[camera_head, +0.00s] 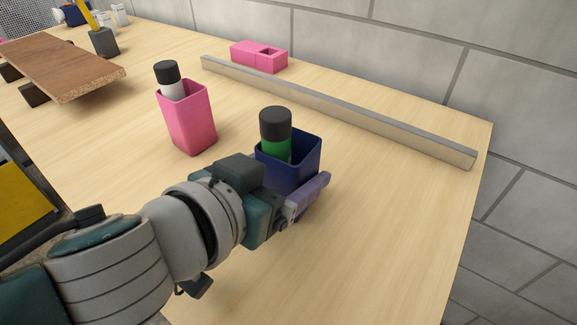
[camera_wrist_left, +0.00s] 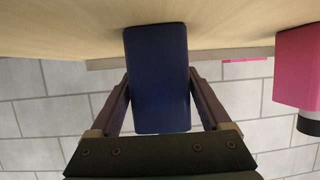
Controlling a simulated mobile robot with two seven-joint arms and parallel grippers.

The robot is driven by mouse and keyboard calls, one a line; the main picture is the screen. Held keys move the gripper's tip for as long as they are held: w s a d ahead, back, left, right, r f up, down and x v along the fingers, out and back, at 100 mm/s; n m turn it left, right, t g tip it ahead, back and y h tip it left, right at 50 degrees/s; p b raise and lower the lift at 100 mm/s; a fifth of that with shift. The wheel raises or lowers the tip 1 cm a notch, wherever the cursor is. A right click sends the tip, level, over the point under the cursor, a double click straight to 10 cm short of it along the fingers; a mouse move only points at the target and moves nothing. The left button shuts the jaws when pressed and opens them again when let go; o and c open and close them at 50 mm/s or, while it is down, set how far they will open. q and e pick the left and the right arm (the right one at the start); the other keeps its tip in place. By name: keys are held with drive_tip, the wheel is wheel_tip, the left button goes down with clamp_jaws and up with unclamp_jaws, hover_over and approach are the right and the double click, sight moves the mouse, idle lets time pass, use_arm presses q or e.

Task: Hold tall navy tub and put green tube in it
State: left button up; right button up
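The tall navy tub (camera_head: 297,168) stands upright on the table in the head view, and its side fills the middle of the left wrist view (camera_wrist_left: 158,90). The green tube (camera_head: 277,150) with a black cap stands inside the tub, its upper part above the rim and its lower part hidden. My left gripper (camera_head: 292,184) is shut on the tub, with one purple finger along each side in the left wrist view (camera_wrist_left: 160,84). My right gripper is not in view.
A pink tub (camera_head: 190,121) with a white, black-capped tube (camera_head: 169,80) stands to the left. A long grey bar (camera_head: 330,108) lies behind, near a pink block (camera_head: 259,56). A brown board (camera_head: 60,65) lies on dark supports at far left. The table's right part is clear.

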use_arm(q)
drive_tip(key=shift+o, duration=1.3)
drive_tip(key=v, duration=1.2)
